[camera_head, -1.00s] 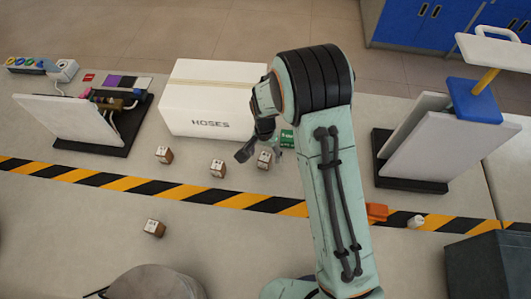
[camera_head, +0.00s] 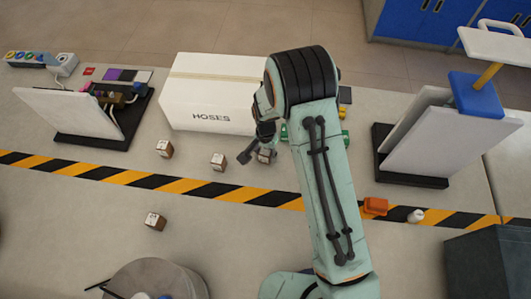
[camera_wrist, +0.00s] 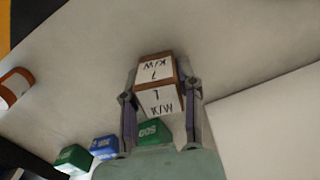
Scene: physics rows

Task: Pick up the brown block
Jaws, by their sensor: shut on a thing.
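My gripper (camera_head: 258,158) is low over the bench in front of the white box. It is shut on a brown block with white labels (camera_wrist: 156,72). In the wrist view one finger of my gripper (camera_wrist: 160,95) lies along each side of that block. The same block (camera_head: 265,156) shows partly between the fingers in the head view; its underside is hidden, so I cannot tell if it touches the bench. Other similar brown blocks stand on the bench: a left one (camera_head: 164,148), a middle one (camera_head: 218,162) and a nearer one (camera_head: 154,221).
The white box marked HOSES (camera_head: 212,95) stands just behind my gripper. Green and blue blocks (camera_wrist: 103,147) lie close by in the wrist view. A slanted white panel (camera_head: 440,145) stands at right.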

